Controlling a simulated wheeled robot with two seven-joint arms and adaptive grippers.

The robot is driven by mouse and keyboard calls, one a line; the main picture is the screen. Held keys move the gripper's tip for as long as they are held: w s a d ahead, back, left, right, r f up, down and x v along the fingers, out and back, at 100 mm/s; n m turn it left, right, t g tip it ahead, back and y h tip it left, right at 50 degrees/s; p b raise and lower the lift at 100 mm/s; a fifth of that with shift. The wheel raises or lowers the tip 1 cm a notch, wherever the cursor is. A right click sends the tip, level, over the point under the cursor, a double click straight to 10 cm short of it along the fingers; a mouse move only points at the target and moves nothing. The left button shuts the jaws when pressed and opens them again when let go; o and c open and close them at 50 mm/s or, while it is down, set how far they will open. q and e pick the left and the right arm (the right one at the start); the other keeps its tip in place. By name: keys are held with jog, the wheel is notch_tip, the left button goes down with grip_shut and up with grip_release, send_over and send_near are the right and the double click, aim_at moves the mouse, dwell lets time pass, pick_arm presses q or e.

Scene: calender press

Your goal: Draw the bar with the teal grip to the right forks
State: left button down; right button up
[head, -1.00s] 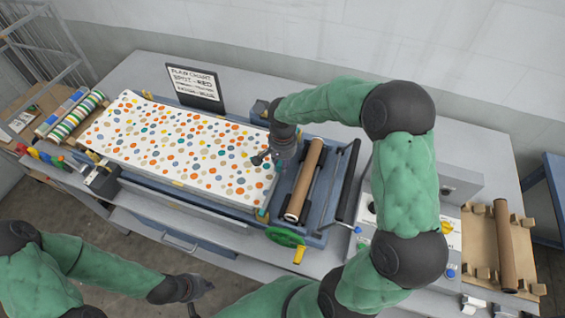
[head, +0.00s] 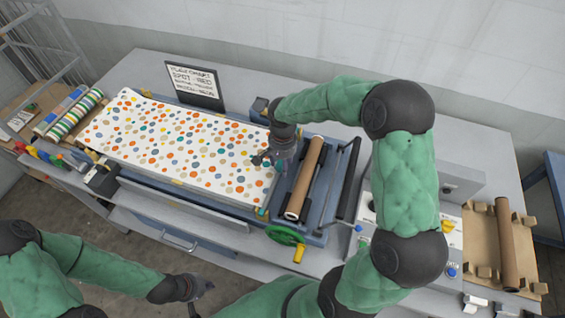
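A small teal grip (head: 262,212) shows at the front right corner of the white sheet with colored spots (head: 180,145). The bar it belongs to is hard to make out, and my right arm hides part of that edge. My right gripper (head: 268,158) points down over the right end of the sheet, behind the teal grip. Its fingertips are small and partly hidden, so I cannot tell whether it holds the bar. The right forks are not clearly distinguishable. My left gripper (head: 203,295) is open and empty, low at the front, away from the press.
A brown roller (head: 305,180) and a black bar (head: 346,185) lie right of the sheet. A green handwheel (head: 285,234) with a yellow handle (head: 298,254) sticks out in front. A sign (head: 195,86) stands behind. A wooden rack (head: 482,235) holds another brown roll at right.

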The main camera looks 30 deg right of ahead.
notch_tip(320, 180, up, 12)
dwell(0.8)
dwell(0.6)
